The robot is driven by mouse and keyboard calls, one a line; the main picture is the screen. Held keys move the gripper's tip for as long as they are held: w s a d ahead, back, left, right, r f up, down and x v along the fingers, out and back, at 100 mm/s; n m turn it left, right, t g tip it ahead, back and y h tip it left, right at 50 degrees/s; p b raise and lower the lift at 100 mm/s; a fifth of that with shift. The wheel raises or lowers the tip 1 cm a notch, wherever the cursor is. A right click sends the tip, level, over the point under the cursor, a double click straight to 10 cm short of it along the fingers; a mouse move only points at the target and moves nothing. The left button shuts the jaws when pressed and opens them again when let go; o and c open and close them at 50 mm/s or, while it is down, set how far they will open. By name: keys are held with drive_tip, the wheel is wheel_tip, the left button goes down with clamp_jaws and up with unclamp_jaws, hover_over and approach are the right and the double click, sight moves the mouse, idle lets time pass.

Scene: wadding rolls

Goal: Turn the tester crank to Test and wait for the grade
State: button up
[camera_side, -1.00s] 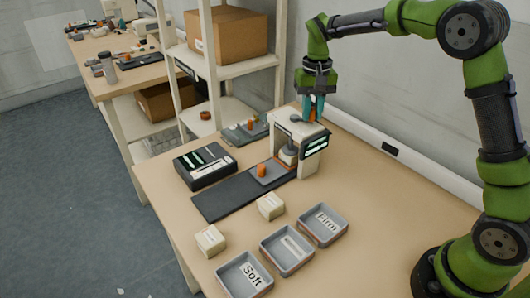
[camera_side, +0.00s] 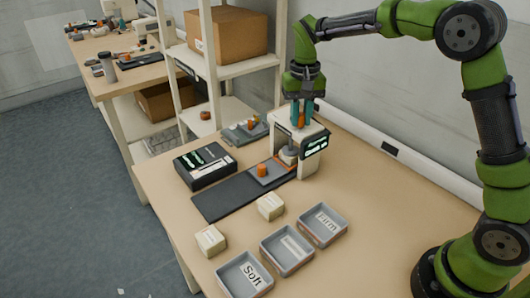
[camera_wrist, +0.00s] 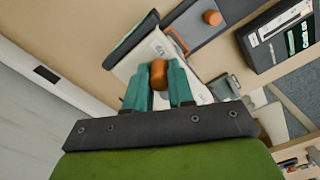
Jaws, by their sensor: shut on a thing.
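The tester (camera_side: 309,163) is a white arch-shaped stand at the back of the table, with a lit display (camera_side: 315,147) whose words I cannot read. My gripper (camera_side: 301,118) is above its top, fingers pointing down, shut on the orange crank handle (camera_wrist: 161,75). The handle is a short upright cylinder between the teal fingertips in the wrist view. The crank's arm and any Test mark are mostly hidden by my fingers. An orange wadding roll (camera_side: 262,170) stands on a grey plate (camera_side: 274,177) in front of the tester; it also shows in the wrist view (camera_wrist: 212,18).
A dark strip (camera_side: 232,200) runs out from the tester. A black labelled box (camera_side: 204,180) stands left of it. A shelf (camera_side: 236,69) stands behind.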

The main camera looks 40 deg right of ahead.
drive_tip(key=shift+w+a, duration=0.3)
drive_tip(key=shift+a, duration=0.25)
drive_tip(key=shift+w, duration=0.1)
drive_tip(key=shift+w+a, duration=0.3)
drive_tip(key=shift+w, duration=0.25)
drive_tip(key=shift+w+a, duration=0.3)
drive_tip(key=shift+w, duration=0.25)
drive_tip(key=shift+w+d, duration=0.2)
drive_tip(key=shift+w, duration=1.15)
